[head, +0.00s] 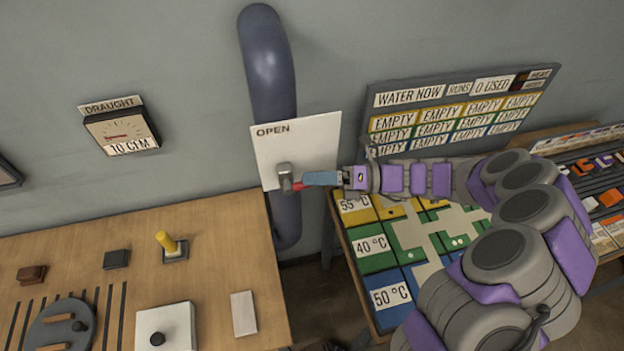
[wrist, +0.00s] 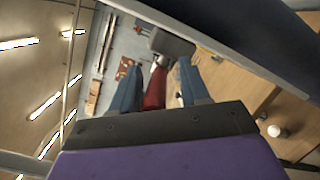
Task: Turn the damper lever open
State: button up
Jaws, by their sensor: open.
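The damper lever has a grey hub (head: 286,176) on a white plate (head: 322,140) marked OPEN, fixed in front of a dark blue-grey pipe. Its red handle (head: 298,186) points right from the hub, toward my gripper (head: 310,180), which reaches in from the right. In the wrist view the two blue fingers of my gripper (wrist: 158,70) are apart, with the red handle (wrist: 154,90) between them. Gaps show on both sides of the handle, and the grey hub (wrist: 171,45) lies just beyond the fingertips. Part of the handle is hidden by the fingers in the head view.
The pipe (head: 268,65) runs down the wall. A draught gauge (head: 122,130) reads 10 CFM. A wooden bench (head: 210,225) with knobs stands lower left. A table with coloured temperature tiles (head: 372,246) lies below my arm, and a water board (head: 455,85) stands behind it.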

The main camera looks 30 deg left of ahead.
jog(key=shift+s+r, duration=0.1)
jog(key=shift+s, duration=0.05)
jog(key=shift+a, duration=0.2)
jog(key=c, duration=0.5)
grip_shut()
